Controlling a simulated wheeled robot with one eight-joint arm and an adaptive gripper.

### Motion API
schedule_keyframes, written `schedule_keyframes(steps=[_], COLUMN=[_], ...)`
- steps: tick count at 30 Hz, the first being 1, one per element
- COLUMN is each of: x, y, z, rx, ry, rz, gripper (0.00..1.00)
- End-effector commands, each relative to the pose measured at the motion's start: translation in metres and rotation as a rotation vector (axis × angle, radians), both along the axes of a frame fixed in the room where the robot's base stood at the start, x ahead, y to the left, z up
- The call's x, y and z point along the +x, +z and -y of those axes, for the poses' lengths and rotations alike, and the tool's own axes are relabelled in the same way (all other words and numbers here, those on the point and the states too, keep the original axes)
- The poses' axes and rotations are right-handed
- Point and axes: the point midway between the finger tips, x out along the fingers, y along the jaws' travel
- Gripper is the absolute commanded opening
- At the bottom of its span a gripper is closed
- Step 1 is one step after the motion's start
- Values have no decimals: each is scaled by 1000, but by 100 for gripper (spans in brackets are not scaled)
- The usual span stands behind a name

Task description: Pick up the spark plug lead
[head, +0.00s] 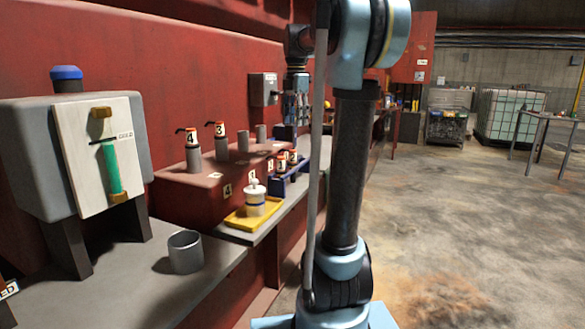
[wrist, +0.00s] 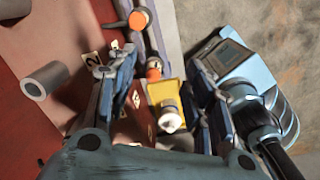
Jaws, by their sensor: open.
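Lead number 4 (head: 192,150) and lead number 3 (head: 220,142) stand upright in the red ledge, each with a numbered tag, orange band and black bent top. Two more tagged leads (head: 282,161) stand in a blue rack (head: 296,172) on the shelf. In the wrist view, one orange-topped lead (wrist: 139,19) shows at the top and another (wrist: 154,71) shows between my fingers. My gripper (head: 296,108) is above the blue rack, open and empty. Its two fingers also show in the wrist view (wrist: 160,108).
A white pot (head: 255,202) sits on a yellow tray (head: 240,221). A grey cup (head: 185,252) and a grey tank with a green gauge (head: 112,165) are at left.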

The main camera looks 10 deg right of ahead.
Motion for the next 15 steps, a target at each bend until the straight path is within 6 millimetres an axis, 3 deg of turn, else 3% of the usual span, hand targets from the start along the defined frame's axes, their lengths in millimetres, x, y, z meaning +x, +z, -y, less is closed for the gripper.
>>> schedule_keyframes(steps=[1, 6, 11, 15], x=[13, 43, 56, 60], y=[7, 22, 28, 21], z=[0, 0, 0, 0], rx=[-1, -4, -4, -5], ry=[62, 252, 345, 368], rz=[-5, -21, -27, -29], gripper=[47, 47, 47, 47])
